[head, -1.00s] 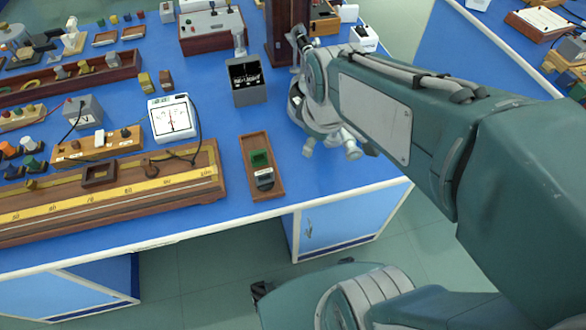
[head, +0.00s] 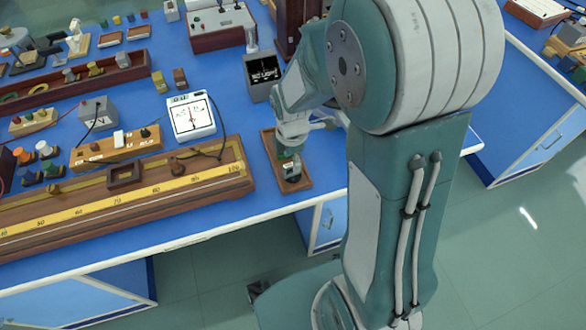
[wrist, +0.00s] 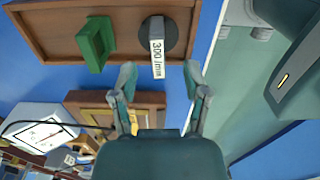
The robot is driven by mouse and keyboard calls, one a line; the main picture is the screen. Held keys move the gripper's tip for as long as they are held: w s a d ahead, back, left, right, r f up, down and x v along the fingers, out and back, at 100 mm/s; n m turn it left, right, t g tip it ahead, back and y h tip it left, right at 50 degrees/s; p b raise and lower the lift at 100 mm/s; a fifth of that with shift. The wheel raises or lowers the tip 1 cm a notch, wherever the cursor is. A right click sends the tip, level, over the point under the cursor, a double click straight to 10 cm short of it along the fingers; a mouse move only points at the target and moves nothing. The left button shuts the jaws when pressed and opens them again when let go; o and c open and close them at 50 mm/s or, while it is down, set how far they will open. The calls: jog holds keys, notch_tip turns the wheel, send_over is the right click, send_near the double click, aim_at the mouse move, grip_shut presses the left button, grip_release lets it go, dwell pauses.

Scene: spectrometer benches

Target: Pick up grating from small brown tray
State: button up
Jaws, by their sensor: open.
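The small brown tray (head: 303,186) lies near the front edge of the blue bench in the head view. The grating (wrist: 157,40), a dark round mount with a white "300 /mm" label, sits in the tray (wrist: 50,52) in the wrist view. It also shows at the tray's front end in the head view (head: 292,173). A green block (wrist: 95,43) sits beside it. My gripper (wrist: 160,78) is open and empty, with the label just beyond and between its fingertips. In the head view my arm covers part of the tray and the fingertips are not clear.
A long wooden scale (head: 150,192) lies left of the tray, with a white meter (head: 190,117) behind it. A dark display box (head: 260,75) stands behind the tray.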

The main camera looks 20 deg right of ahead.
aim_at(291, 164)
notch_tip(291, 164, down, 4)
jog(key=shift+w+a+f, duration=0.1)
jog(key=shift+f, duration=0.55)
grip_shut()
